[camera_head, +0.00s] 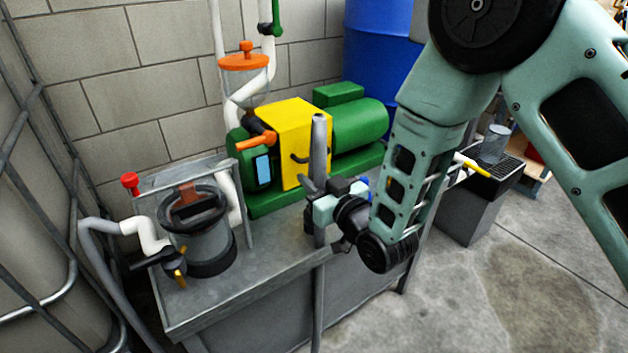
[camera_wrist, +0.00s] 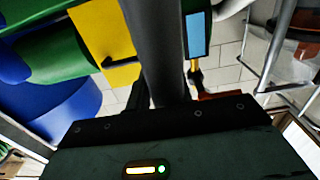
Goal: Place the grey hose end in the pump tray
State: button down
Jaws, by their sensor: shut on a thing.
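My gripper (camera_head: 318,208) is shut on the grey hose (camera_head: 318,160), just below its upper end. The hose stands nearly upright in front of the yellow and green pump (camera_head: 305,135), with its end pointing up and its lower length hanging past the front of the grey metal bench (camera_head: 265,285). In the wrist view, the hose (camera_wrist: 155,45) runs up between my gripper's fingers (camera_wrist: 165,100), partly hidden by the gripper body. The pump sits on the bench's flat grey top. I cannot tell which surface is the pump tray.
A clear-walled filter housing (camera_head: 202,240) with a dark ring stands at the bench's left. A blue drum (camera_head: 378,50) stands at the back. A grey stand (camera_head: 470,205) with a black grate is at right.

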jog(key=shift+f, duration=0.2)
jog(key=c, duration=1.3)
grip_release()
jog(key=shift+o, duration=0.2)
